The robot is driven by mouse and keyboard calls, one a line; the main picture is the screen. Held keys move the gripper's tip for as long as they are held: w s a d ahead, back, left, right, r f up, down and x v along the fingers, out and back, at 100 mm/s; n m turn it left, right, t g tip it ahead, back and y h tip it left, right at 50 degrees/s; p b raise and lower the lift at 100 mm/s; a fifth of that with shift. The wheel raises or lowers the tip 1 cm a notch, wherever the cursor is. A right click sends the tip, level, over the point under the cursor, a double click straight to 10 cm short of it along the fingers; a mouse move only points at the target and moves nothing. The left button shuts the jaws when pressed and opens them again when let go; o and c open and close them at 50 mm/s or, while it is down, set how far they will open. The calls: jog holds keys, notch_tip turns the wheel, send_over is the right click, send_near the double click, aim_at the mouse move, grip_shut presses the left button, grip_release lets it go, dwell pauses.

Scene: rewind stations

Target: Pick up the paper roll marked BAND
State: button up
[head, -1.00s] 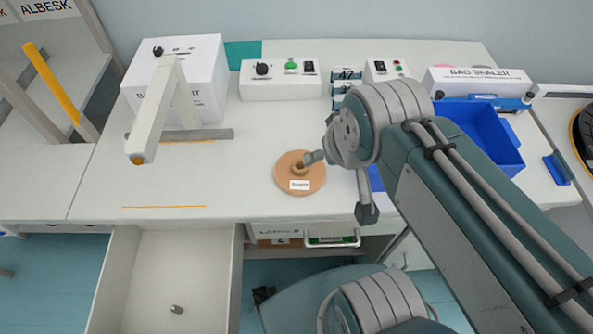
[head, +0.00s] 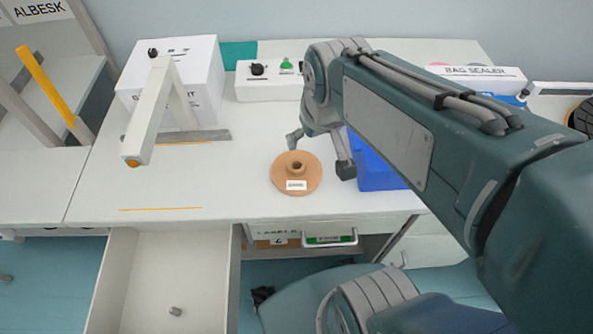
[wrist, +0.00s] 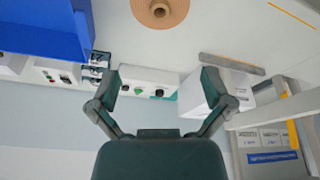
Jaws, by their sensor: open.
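A flat brown paper roll (head: 282,178) with a raised hollow core lies on the white worktop, near its front edge. It bears a small white label (head: 296,185) whose print I cannot read. The roll also shows at the top edge of the wrist view (wrist: 172,12), partly cut off. My gripper (head: 320,157) is open and empty, above the worktop just behind and to the right of the roll, not touching it. In the wrist view my gripper (wrist: 160,82) has its two fingers spread wide, with the roll beyond them.
A blue bin (head: 376,165) stands right of the roll, partly behind my arm. A white box (head: 190,80) with an angled arm (head: 150,115) stands at left. A control box (head: 268,88) is at the back. An open drawer (head: 170,262) juts out below. Worktop left of the roll is clear.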

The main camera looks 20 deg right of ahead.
aim_at(296, 165)
jog(key=w+f+n+g, duration=0.2)
jog(key=w+f+g, duration=0.2)
jog(key=w+f, duration=0.6)
jog(key=f, duration=1.1)
jog(key=shift+s+a+f, duration=0.1)
jog(key=shift+s+f, duration=0.2)
jog(key=shift+f, duration=0.05)
jog(key=c, duration=1.4)
